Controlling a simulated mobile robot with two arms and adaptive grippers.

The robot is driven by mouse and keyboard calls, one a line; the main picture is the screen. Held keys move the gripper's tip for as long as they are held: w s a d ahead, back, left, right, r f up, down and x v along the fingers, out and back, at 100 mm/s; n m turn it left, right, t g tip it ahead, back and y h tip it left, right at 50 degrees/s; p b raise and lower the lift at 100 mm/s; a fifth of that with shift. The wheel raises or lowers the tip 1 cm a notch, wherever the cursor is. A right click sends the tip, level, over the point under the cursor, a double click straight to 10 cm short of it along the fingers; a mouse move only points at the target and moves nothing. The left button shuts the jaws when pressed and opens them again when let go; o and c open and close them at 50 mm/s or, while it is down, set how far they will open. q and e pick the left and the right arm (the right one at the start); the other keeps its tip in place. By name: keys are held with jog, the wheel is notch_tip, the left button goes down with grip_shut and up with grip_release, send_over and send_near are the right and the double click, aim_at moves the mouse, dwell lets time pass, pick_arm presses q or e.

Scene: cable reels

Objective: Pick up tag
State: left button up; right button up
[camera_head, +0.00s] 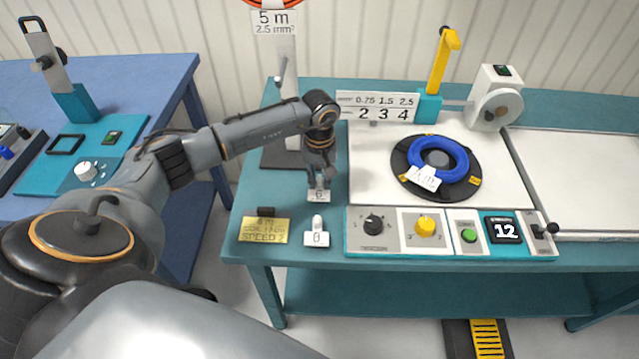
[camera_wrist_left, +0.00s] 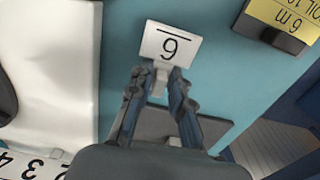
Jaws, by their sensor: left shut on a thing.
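My left gripper (camera_head: 320,180) is over the teal bench, left of the white board. It is shut on the stem of a small white tag (camera_head: 318,195). In the left wrist view the gripper (camera_wrist_left: 161,82) has a finger on each side of the stem, and the tag (camera_wrist_left: 172,44) shows an underlined 6, upside down in that view. I cannot tell whether the tag touches the bench. A second white tag (camera_head: 316,238), marked 0, stands nearer the front edge. A third white tag (camera_head: 423,178) lies on the blue cable coil (camera_head: 456,160). My right gripper is not in view.
A yellow card on a dark holder (camera_head: 265,231) stands left of the 0 tag. A control panel (camera_head: 390,247) with knobs and a display reading 12 runs along the bench front. A post with a 5 m sign (camera_head: 273,22) rises behind my gripper.

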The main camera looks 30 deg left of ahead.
aim_at(329, 197)
pick_arm(q)
jog(key=d+r, duration=0.1)
jog(key=r, duration=0.1)
jog(key=s+d+r+b, duration=0.1)
jog(key=r, duration=0.1)
jog(key=s+d+r+b, duration=0.1)
jog(key=d+r, duration=0.1)
jog(key=r, duration=0.1)
jog(key=s+d+r+b, duration=0.2)
jog(key=s+d+r, duration=0.2)
jog(key=d, duration=0.4)
jog(key=shift+s+d+r, duration=0.25)
jog(key=shift+s+r, duration=0.05)
jog(key=shift+r, duration=0.15)
